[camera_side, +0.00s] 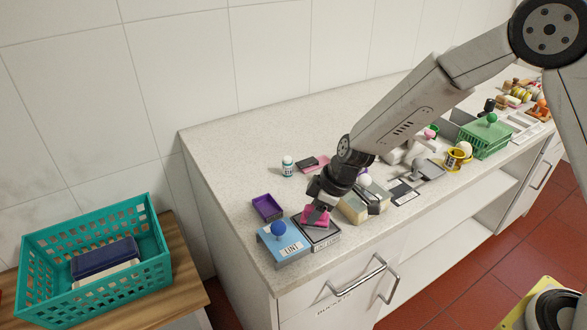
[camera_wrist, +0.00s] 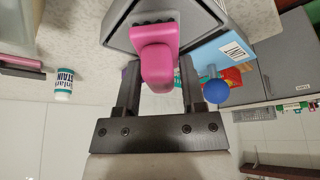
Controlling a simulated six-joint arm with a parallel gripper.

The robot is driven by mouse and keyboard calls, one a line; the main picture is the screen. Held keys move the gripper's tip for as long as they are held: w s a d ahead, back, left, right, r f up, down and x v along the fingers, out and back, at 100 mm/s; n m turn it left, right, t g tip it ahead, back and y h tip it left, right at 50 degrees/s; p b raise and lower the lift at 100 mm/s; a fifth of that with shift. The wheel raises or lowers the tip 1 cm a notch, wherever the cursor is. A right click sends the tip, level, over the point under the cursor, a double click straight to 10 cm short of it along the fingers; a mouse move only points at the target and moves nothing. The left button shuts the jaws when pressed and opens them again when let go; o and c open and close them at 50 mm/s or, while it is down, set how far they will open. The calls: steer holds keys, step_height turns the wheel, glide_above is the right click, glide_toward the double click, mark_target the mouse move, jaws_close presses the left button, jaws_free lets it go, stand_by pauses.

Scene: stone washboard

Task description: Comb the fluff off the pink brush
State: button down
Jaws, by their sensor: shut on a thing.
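The pink brush (camera_side: 316,217) is in my gripper (camera_side: 320,203), low over a dark grey tray-like block (camera_side: 319,238) near the counter's front left corner. In the wrist view the pink brush (camera_wrist: 158,55) sits between the two black fingers of my gripper (camera_wrist: 160,80), which are shut on it. Its dark bristles point at the grey block (camera_wrist: 190,22). I cannot tell whether the bristles touch the block. No fluff can be made out, and the block's top is partly hidden by the brush and gripper.
A blue box (camera_side: 283,245) labelled LINT, with a blue ball on it, stands left of the block. A purple tray (camera_side: 267,207) and a small white-and-green bottle (camera_side: 288,166) are behind. A cream block (camera_side: 354,207) is close on the right. A teal basket (camera_side: 95,262) stands lower left.

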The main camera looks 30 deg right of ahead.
steer(key=shift+s, duration=1.25)
steer(key=shift+w, duration=2.25)
steer(key=shift+s, duration=2.15)
steer(key=shift+w, duration=2.25)
step_height(320, 180, up, 8)
